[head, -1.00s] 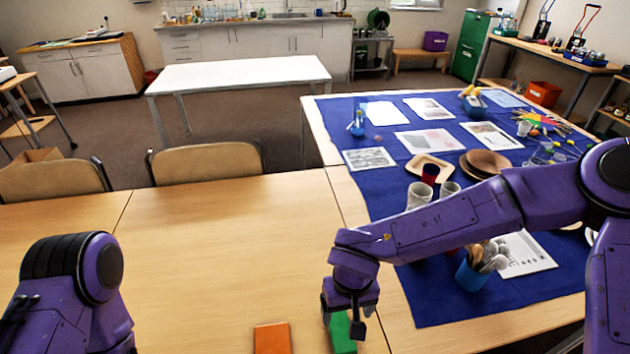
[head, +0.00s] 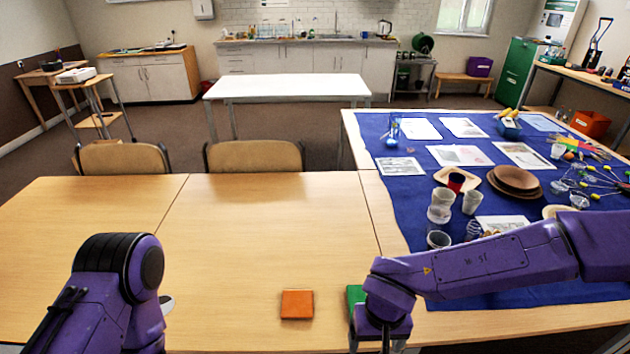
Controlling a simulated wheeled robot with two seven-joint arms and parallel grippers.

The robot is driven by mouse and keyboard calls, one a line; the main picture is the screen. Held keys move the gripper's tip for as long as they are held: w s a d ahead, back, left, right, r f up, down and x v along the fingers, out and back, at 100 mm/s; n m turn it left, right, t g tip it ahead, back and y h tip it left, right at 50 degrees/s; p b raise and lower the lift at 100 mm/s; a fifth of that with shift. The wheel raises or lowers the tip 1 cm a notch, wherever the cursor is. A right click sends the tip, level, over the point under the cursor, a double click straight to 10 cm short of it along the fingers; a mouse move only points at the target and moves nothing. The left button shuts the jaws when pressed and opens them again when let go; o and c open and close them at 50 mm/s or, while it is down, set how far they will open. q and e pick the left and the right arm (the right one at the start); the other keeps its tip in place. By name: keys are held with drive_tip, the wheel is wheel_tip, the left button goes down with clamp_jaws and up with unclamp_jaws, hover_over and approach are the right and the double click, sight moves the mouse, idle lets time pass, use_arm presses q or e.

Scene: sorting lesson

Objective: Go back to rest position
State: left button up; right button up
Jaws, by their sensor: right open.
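My right gripper (head: 379,342) is low in the head view, at the near edge of the table, with its fingers apart and the bottom of the picture cutting close to them. A green block (head: 355,294) lies on the wooden table (head: 250,230) just behind it, partly hidden by my right arm. I see nothing between the fingers. An orange block (head: 297,304) lies flat to the left of the green one, apart from it. My left arm stands at the lower left; its gripper is not visible.
A blue cloth (head: 408,210) on the right holds stacked brown plates (head: 515,180), cups (head: 441,205) and paper sheets, partly under my right arm. A small grey thing (head: 167,303) peeks out beside my left arm. Two chairs stand behind the table. The table's middle is clear.

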drive_tip(key=s+d+f+m+t+h, duration=0.25)
drive_tip(key=d+f+m+t, duration=0.25)
drive_tip(key=d+f+m, duration=0.6)
use_arm(q)
drive_tip(key=shift+w+f+b, duration=0.25)
drive_tip(key=shift+f+b, duration=0.3)
use_arm(e)
drive_tip(key=s+d+f+n+g, duration=0.1)
drive_tip(key=s+d+f+n, duration=0.1)
drive_tip(key=s, duration=0.5)
drive_tip(key=s+d+f+n, duration=0.2)
drive_tip(key=s+d+f, duration=0.3)
drive_tip(key=s+f, duration=0.2)
drive_tip(key=shift+s+d+f+g+h, duration=0.15)
drive_tip(key=shift+d+g+h, duration=0.15)
drive_tip(key=shift+g+h, duration=0.15)
drive_tip(key=shift+o, duration=0.3)
